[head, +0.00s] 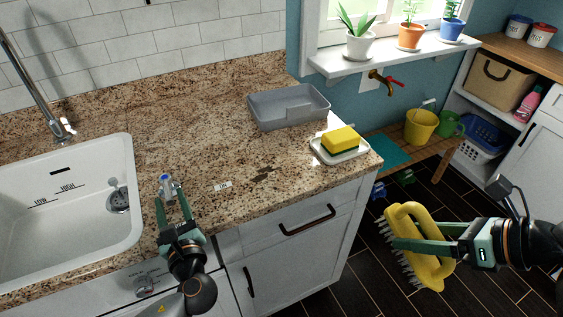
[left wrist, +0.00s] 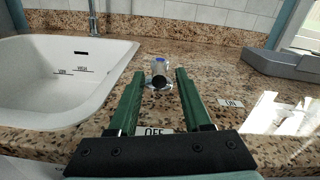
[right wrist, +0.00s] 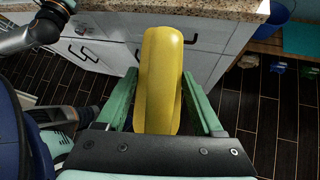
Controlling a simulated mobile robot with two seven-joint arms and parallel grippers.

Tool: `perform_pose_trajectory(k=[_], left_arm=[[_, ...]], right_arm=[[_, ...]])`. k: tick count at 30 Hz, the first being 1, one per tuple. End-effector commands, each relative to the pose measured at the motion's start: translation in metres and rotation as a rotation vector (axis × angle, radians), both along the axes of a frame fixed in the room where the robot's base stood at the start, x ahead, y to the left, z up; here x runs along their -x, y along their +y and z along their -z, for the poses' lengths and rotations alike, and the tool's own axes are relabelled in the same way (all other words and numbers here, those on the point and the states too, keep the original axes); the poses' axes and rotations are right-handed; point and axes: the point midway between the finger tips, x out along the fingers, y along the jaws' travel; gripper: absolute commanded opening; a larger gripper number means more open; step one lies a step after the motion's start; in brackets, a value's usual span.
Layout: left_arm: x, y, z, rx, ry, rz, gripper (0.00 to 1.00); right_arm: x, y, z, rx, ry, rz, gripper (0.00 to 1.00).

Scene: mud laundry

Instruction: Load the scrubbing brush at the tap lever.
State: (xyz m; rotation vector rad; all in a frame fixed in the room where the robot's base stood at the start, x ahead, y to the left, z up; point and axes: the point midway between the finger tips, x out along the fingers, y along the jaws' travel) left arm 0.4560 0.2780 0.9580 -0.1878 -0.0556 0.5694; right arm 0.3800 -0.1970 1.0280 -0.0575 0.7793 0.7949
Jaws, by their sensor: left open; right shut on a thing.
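The yellow scrubbing brush (head: 432,272), with pale bristles facing left, is held in my right gripper (head: 412,236) in front of the counter's right end, above the dark floor. The right wrist view shows its yellow body (right wrist: 160,80) between the fingers. The tap lever (head: 166,184), a short metal piece with a blue mark, stands on the counter right of the sink. It also shows in the left wrist view (left wrist: 159,72). My left gripper (head: 173,199) is open, with its fingers pointing at the lever; whether they touch it is unclear. An ON label (left wrist: 230,103) and an OFF label (left wrist: 155,131) lie near it.
The white sink (head: 60,215) and its tall faucet (head: 38,95) are at left. A grey tray (head: 290,118) and a yellow sponge (head: 341,139) on a white dish (head: 327,156) occupy the counter's right end. A brass tap (head: 380,80) with a red handle is on the blue wall.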

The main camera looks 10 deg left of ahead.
Motion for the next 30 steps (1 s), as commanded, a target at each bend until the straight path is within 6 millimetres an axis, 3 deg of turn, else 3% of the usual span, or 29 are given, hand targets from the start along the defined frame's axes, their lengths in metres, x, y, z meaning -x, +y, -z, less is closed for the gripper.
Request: perform_pose_trajectory(k=[3, 9, 22, 30], left_arm=[[-0.021, 0.014, -0.002, -0.004, -0.002, -0.002, 0.49], [-0.044, 0.029, -0.001, -0.002, -0.001, -0.001, 0.49], [-0.053, 0.034, 0.000, 0.001, 0.000, -0.001, 0.49], [-0.053, 0.034, 0.000, 0.002, 0.001, 0.000, 0.20]], right_arm=[[0.000, 0.000, -0.002, -0.001, -0.001, 0.000, 0.24], [0.000, 0.000, -0.002, -0.001, -0.001, 0.000, 0.24], [0.000, 0.000, -0.003, -0.001, -0.001, 0.000, 0.24], [0.000, 0.000, -0.003, -0.001, -0.001, 0.000, 0.24]])
